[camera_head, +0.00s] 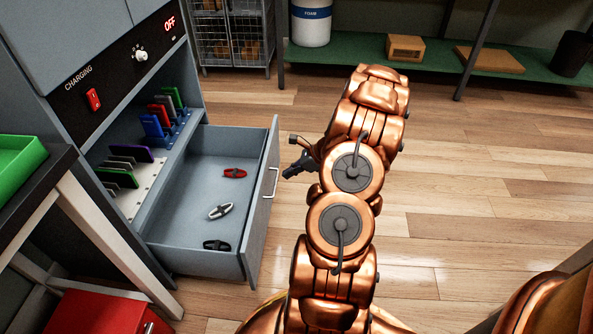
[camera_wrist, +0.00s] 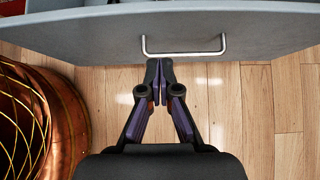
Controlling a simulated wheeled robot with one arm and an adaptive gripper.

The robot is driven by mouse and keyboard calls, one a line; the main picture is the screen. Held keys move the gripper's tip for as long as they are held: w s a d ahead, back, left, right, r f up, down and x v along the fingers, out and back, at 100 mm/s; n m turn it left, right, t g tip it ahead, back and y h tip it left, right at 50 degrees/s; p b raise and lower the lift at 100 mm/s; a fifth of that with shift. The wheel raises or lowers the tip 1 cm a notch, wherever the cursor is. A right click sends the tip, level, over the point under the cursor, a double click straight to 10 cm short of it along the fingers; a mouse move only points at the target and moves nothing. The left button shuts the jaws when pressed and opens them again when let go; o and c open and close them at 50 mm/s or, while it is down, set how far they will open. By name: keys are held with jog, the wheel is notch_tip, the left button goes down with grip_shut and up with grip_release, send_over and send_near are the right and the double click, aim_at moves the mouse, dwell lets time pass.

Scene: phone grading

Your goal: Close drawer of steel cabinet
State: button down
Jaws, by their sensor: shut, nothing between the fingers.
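The grey steel cabinet (camera_head: 22,97) stands at the left in the head view. Its drawer (camera_head: 190,205) is pulled well out and holds a red, a white and a black small item. The drawer front (camera_head: 258,215) carries a silver bar handle (camera_head: 272,183). In the wrist view the drawer front (camera_wrist: 90,32) and handle (camera_wrist: 184,52) lie just ahead of my gripper. My gripper (camera_wrist: 159,64) is shut and empty, its tips close below the handle. In the head view my gripper (camera_head: 287,174) is partly hidden by my arm. I cannot tell whether the tips touch the drawer.
Above the drawer, phones (camera_head: 152,128) stand in racks under a CHARGING panel (camera_head: 120,70) reading OFF. A dark table with a green tray (camera_head: 15,160) and a red box (camera_head: 95,314) are at the left. A green shelf (camera_head: 400,58) is behind. The wooden floor at the right is clear.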

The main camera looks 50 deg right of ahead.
aim_at(263, 180)
jog(key=w+a+f, duration=0.1)
jog(key=w+a+f+b, duration=0.1)
jog(key=w, duration=0.1)
jog(key=w+a+b, duration=0.1)
jog(key=shift+w+f, duration=0.25)
jog(key=shift+f, duration=0.15)
jog(key=shift+w+a+r, duration=0.15)
jog(key=shift+w+a, duration=0.2)
jog(key=shift+w, duration=0.1)
